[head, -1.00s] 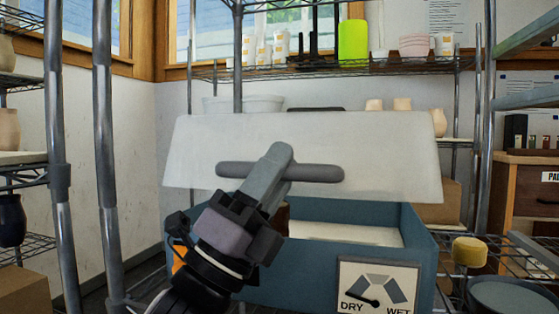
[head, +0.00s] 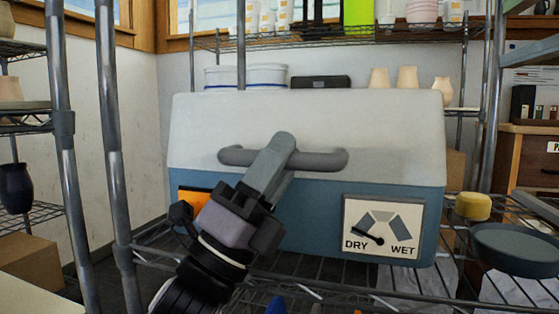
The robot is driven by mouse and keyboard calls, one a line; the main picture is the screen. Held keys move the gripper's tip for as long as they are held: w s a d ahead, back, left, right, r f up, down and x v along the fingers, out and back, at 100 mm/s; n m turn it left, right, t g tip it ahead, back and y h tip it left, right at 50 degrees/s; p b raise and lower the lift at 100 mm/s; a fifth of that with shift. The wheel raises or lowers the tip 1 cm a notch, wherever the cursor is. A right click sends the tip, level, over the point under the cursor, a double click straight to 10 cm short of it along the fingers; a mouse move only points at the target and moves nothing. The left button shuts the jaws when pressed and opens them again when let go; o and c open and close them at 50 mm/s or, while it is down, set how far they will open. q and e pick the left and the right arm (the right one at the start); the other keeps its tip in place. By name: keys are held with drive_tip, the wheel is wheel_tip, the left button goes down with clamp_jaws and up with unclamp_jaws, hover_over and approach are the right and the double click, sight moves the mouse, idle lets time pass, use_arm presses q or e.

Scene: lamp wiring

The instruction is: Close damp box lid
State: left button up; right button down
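The damp box is a blue bin (head: 310,215) on a wire shelf, with a DRY/WET dial (head: 381,231) on its front. Its white lid (head: 300,115) sits down over the bin, and its lower edge meets the blue front with no gap showing. A grey bar handle (head: 325,160) runs across the lid's front. My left gripper (head: 278,150) is at the handle's left half, with its fingers around the bar as far as I can see. The handle part behind the fingers is hidden. My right gripper is not in view.
A yellow sponge (head: 473,206) and a grey bowl (head: 515,249) are to the right of the box. White tubs (head: 250,76) and small vases (head: 407,78) stand behind it. Metal shelf posts (head: 112,150) rise at the left.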

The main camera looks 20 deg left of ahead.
use_arm(q)
drive_tip(key=shift+o, duration=1.3)
drive_tip(key=shift+w+f, duration=0.1)
drive_tip(key=shift+f, duration=0.05)
drive_tip(key=shift+s+a+f, duration=0.2)
drive_tip(key=shift+f, duration=0.3)
drive_tip(key=v, duration=0.6)
drive_tip(key=shift+s, duration=0.25)
drive_tip(key=shift+r, duration=0.15)
